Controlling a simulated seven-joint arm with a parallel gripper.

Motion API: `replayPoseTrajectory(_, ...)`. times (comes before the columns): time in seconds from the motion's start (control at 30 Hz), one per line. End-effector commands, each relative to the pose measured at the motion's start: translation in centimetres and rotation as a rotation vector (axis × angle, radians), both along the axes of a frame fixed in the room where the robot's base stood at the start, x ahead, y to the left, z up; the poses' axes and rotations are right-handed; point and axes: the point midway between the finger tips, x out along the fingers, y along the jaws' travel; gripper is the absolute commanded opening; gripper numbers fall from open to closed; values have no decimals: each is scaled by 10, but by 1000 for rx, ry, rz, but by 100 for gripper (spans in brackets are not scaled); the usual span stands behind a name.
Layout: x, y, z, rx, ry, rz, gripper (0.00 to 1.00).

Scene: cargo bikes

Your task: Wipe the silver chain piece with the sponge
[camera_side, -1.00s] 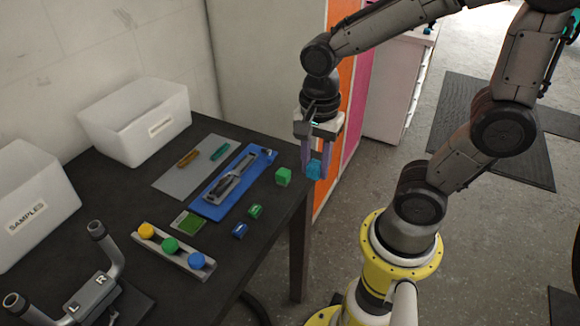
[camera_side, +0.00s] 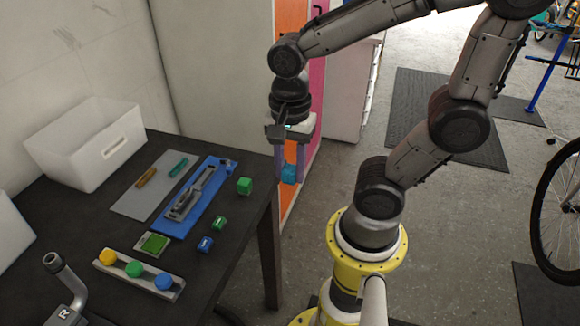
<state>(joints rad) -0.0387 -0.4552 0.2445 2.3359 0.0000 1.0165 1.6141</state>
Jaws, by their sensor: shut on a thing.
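A silver chain piece (camera_side: 190,203) with dark parts lies on a blue tray (camera_side: 216,192) on the dark table. My gripper (camera_side: 290,175) points down with its purple fingers shut on a small bright blue block, which looks like the sponge (camera_side: 289,173). The sponge is held in the air by the table's right edge, right of the tray and apart from the chain piece. Part of the sponge is hidden by the fingers.
A green cube (camera_side: 244,186) sits between tray and gripper. Small green (camera_side: 219,223) and blue (camera_side: 205,244) blocks lie nearer. A grey mat (camera_side: 135,203) holds brown and teal pieces. A grey strip (camera_side: 108,265) carries yellow, green and blue knobs. A white bin (camera_side: 75,160) stands behind.

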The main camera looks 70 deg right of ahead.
Motion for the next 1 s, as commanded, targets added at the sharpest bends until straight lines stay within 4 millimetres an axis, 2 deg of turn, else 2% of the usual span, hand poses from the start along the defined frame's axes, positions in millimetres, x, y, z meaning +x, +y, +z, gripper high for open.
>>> replayPoseTrajectory(0.13, 14, 1, 10, 0, -2, -22, 0)
replayPoseTrajectory(0.23, 37, 2, 22, 0, 0, -37, 0)
replayPoseTrajectory(0.4, 100, 11, 41, 0, 2, -51, 0)
replayPoseTrajectory(0.53, 147, 21, 44, 0, 4, -52, 0)
replayPoseTrajectory(0.7, 204, 39, 33, -1, 5, -43, 0)
replayPoseTrajectory(0.8, 229, 49, 21, -1, 5, -30, 0)
replayPoseTrajectory(0.9, 246, 58, 5, -1, 5, -16, 0)
replayPoseTrajectory(1.0, 251, 64, -10, -1, 5, -4, 0)
